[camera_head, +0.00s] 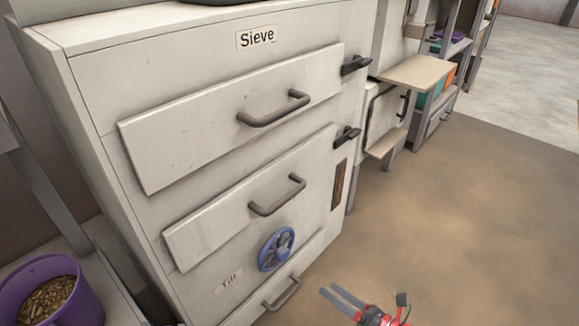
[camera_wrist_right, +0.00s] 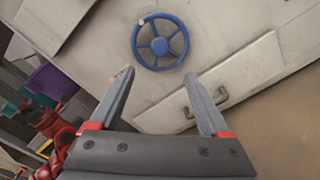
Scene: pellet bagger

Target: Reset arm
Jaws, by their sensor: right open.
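My right gripper (camera_head: 345,300) is at the bottom of the head view, in front of the sieve cabinet and to the right of its lowest drawer. In the right wrist view the right gripper (camera_wrist_right: 158,92) has its two grey fingers spread apart with nothing between them. The blue handwheel (camera_wrist_right: 160,42) on the cabinet front shows just beyond the fingertips. A drawer handle (camera_wrist_right: 208,101) lies behind the right finger. My left gripper is not in the head view; a red arm part shows at the left of the wrist view, and I cannot tell its jaws.
The white sieve cabinet (camera_head: 95,85) has drawers with dark handles (camera_head: 275,108) and black latches (camera_head: 355,65). A purple bucket of pellets (camera_head: 48,290) stands at the lower left. Shelves with bins (camera_head: 450,75) stand at the back right. The brown floor (camera_head: 470,220) at right is clear.

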